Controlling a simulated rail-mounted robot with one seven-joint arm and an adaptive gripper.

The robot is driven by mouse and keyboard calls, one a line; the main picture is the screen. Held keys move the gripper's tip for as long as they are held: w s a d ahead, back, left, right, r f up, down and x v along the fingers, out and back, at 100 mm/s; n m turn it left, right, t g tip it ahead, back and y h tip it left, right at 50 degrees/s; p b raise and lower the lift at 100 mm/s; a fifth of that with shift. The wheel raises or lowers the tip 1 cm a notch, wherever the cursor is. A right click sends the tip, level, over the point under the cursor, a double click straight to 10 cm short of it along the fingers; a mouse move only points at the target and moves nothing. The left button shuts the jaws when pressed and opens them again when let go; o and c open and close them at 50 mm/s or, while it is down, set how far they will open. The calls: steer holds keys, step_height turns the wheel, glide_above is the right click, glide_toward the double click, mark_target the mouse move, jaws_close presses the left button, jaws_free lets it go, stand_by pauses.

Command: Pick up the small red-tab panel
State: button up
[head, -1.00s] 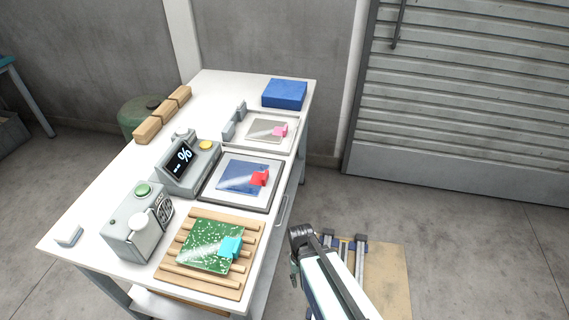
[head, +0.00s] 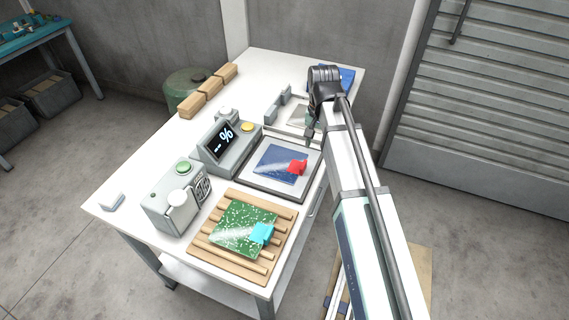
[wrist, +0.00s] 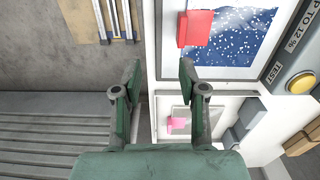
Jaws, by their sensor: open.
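The blue panel with white specks (head: 272,161) lies in a grey-framed tray on the bench. Its red tab (head: 298,167) is at the right edge; panel (wrist: 245,45) and tab (wrist: 195,28) also show in the wrist view. A smaller grey panel (head: 298,116) lies behind it, partly hidden by my arm; its pink tab (wrist: 177,123) shows in the wrist view. My gripper (head: 311,133) is above the bench's right side, near the two trays. In the wrist view my gripper (wrist: 160,70) is open and empty, the red tab beyond and right of its fingertips.
A green panel with a cyan tab (head: 240,226) lies on a slatted wooden rack (head: 275,262) in front. A meter with a % display (head: 224,146) and a grey box with a green button (head: 178,205) stand left. A blue block (head: 345,76) is behind my arm.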

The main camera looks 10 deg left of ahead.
steer(key=a+r, duration=0.3)
steer(key=r, duration=0.4)
steer(key=p, duration=0.3)
glide_above(303, 165)
steer(key=shift+m, duration=0.3)
steer(key=f, duration=1.1)
steer(key=shift+w+d+f, duration=0.15)
steer(key=shift+w+f, duration=0.1)
steer(key=shift+f, duration=0.05)
steer(key=shift+s+f+p, duration=0.15)
steer(key=shift+f+p, duration=0.3)
steer(key=shift+f, duration=0.9)
steer(key=shift+s+f+p, duration=0.1)
steer(key=shift+f+p, duration=0.35)
steer(key=shift+f, duration=0.85)
steer(key=shift+c, duration=0.4)
jaws_close()
